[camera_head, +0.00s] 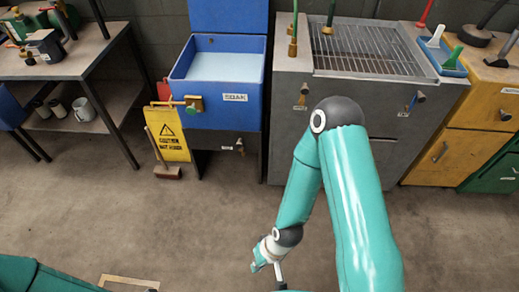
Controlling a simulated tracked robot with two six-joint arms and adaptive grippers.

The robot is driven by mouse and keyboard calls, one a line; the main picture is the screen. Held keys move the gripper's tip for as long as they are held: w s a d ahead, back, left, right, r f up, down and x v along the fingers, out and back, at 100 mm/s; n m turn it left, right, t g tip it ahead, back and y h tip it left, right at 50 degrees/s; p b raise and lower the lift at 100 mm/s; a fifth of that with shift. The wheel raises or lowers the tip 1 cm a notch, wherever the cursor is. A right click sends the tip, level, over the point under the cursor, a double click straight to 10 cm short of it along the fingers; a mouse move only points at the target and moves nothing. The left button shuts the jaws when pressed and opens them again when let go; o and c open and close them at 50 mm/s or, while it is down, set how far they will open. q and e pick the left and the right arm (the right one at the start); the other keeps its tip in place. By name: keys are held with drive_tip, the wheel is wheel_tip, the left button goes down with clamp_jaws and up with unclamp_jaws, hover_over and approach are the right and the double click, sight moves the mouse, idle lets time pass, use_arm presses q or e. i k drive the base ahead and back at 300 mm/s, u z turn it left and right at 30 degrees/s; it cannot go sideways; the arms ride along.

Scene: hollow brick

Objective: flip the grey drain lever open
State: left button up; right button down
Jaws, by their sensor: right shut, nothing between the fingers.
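Small valve handles show on the fronts of the wash units, and I cannot tell for sure which is the grey drain lever. A brass valve with a handle (191,104) sits at the lower left front of the blue SOAK tub (222,118). Another handle (303,93) is on the left front of the grey sink unit (345,120), and one more (415,98) is on its right front. My right gripper (279,272) is low near the bottom edge, shut and empty, well short of the units and partly cut off. My left gripper is out of view.
A yellow caution sign (167,134) and a small broom (167,172) stand left of the tub. A workbench (70,65) with tools is at the left. Yellow (460,150) and green cabinets stand at the right. The concrete floor in front is mostly clear.

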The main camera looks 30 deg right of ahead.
sight(239, 144)
drive_tip(key=u, duration=0.05)
drive_tip(key=i, duration=1)
drive_tip(key=z, duration=0.05)
